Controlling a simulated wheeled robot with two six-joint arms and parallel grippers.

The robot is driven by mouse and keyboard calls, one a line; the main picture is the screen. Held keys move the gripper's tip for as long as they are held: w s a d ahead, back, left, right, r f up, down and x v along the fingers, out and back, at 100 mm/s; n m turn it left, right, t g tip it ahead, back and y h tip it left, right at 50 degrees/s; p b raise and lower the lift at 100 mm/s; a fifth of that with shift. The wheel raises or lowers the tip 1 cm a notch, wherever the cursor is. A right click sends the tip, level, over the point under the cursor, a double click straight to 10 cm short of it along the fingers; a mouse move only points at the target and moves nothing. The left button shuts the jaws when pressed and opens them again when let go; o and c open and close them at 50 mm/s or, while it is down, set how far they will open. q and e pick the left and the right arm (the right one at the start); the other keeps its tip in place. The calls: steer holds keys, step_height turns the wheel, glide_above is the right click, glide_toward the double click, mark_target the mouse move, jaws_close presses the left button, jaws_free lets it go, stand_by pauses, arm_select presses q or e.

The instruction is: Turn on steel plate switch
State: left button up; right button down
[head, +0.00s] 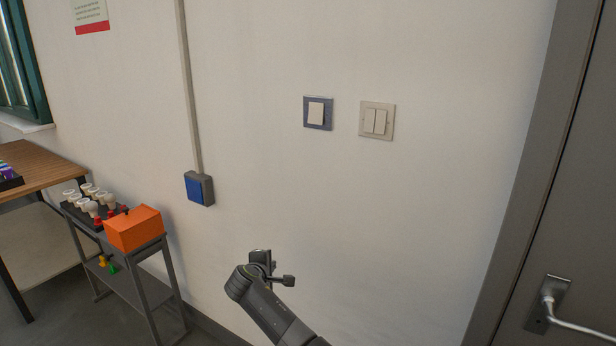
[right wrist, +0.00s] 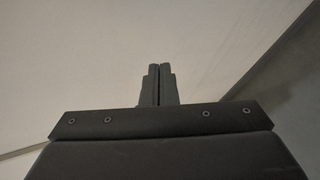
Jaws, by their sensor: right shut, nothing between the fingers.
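A switch with a blue-grey, metal-looking plate (head: 307,123) and one white rocker is on the white wall; it looks like the steel plate switch. Whether its rocker is on or off I cannot tell. My right gripper (head: 266,263) is low in front of the wall, below and left of this switch and well apart from it. In the right wrist view its two fingers (right wrist: 158,70) are together, with nothing between them and only blank wall beyond. My left gripper is in neither view.
A beige double switch (head: 377,120) is just right of the metal plate. A blue box switch (head: 199,188) hangs under a conduit at left. A grey cart with an orange box (head: 134,230) and bulbs stands lower left. A grey door (head: 570,190) is at right.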

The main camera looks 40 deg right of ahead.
mark_target(314, 121)
step_height(314, 121, up, 20)
steer(key=w+r+m+h, duration=0.1)
steer(key=w+h, duration=0.1)
steer(key=h, duration=0.1)
steer(key=s+r+m+g+h, duration=0.1)
steer(key=s+r+m, duration=0.1)
steer(key=r, duration=0.7)
steer(key=s+r+m+g+h+p, duration=0.1)
steer(key=s+r, duration=0.4)
steer(key=r, duration=0.5)
steer(key=shift+r+m+g+h, duration=0.3)
steer(key=shift+m+h, duration=0.2)
steer(key=shift+m, duration=0.2)
steer(key=p+x, duration=0.5)
steer(key=x, duration=0.8)
steer(key=shift+w+d, duration=0.1)
steer(key=shift+d, duration=0.1)
steer(key=shift+w+d+f, duration=0.1)
steer(key=shift+d+f, duration=0.05)
steer(key=shift+d, duration=0.1)
steer(key=shift+f, duration=0.1)
